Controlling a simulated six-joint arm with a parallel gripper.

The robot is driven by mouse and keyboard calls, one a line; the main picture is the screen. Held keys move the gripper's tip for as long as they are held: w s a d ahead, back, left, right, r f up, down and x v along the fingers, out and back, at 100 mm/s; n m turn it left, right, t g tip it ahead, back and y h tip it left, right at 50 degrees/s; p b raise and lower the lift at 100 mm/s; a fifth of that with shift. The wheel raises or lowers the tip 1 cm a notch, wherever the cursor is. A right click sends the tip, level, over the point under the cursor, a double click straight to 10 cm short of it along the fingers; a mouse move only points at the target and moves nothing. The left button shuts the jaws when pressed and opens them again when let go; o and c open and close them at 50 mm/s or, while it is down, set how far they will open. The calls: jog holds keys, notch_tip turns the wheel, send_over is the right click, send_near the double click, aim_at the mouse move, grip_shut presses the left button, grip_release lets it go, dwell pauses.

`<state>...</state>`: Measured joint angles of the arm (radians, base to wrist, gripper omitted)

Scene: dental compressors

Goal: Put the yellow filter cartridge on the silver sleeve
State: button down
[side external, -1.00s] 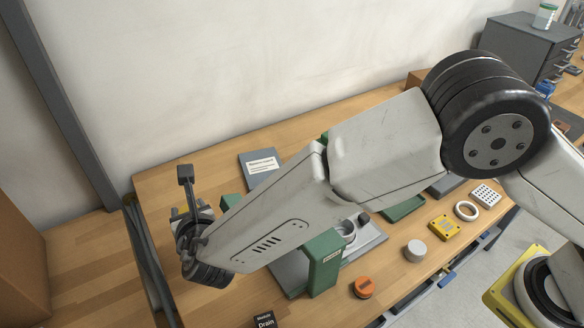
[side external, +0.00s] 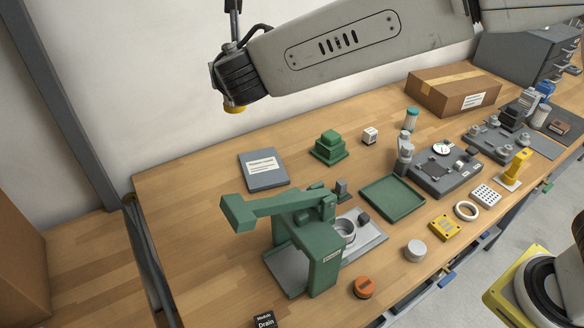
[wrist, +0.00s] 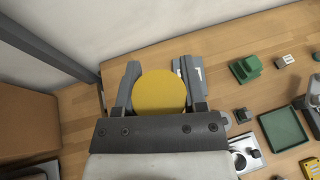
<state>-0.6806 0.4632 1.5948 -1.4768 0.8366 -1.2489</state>
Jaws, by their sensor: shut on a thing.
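The yellow filter cartridge (wrist: 158,92) is round and sits between the two grey fingers of my gripper (wrist: 157,100) in the wrist view. In the side view only a yellow edge of the cartridge (side external: 235,109) shows under my gripper, high above the back left of the bench. My gripper is shut on it. A silver ring that looks like the silver sleeve (side external: 345,232) stands on a grey plate beside the green press, well below and right of my gripper. It also shows in the wrist view (wrist: 238,160), partly cut off by my gripper body.
The green press (side external: 322,262) has a long arm reaching left over the bench. A green tray (side external: 393,197), a green stepped block (side external: 329,148), a grey booklet (side external: 263,170), a grey cylinder (side external: 415,250) and an orange knob (side external: 365,287) lie around it.

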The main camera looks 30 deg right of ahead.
jog(key=s+d+f+m+g+h, duration=0.1)
jog(key=s+d+f, duration=0.2)
jog(key=d, duration=0.7)
jog(key=s+d+f+m+h, duration=0.2)
jog(key=s+d+f, duration=0.15)
jog(key=d, duration=0.65)
jog(key=s+d+f+m+g+h, duration=0.1)
jog(key=s+d+f, duration=0.25)
jog(key=d, duration=0.65)
jog(key=s+d+f+m+g+h, duration=0.45)
jog(key=s+f+m+g, duration=0.65)
jog(key=m+g, duration=0.65)
jog(key=s+a+f+m+g+y, duration=0.15)
jog(key=s+a+m+y, duration=0.25)
jog(key=a+m+y, duration=0.45)
jog(key=s+a+r+m+g+y, duration=0.1)
jog(key=s+a+m+g+y, duration=0.2)
jog(key=a+m+y, duration=0.55)
jog(key=w+a+r+m+t+y, duration=0.4)
jog(key=w+m+t+y, duration=0.4)
jog(key=m, duration=0.4)
jog(key=shift+w+a+m+t, duration=0.35)
jog(key=shift+w+a+t, duration=0.45)
jog(key=shift+t, duration=0.6)
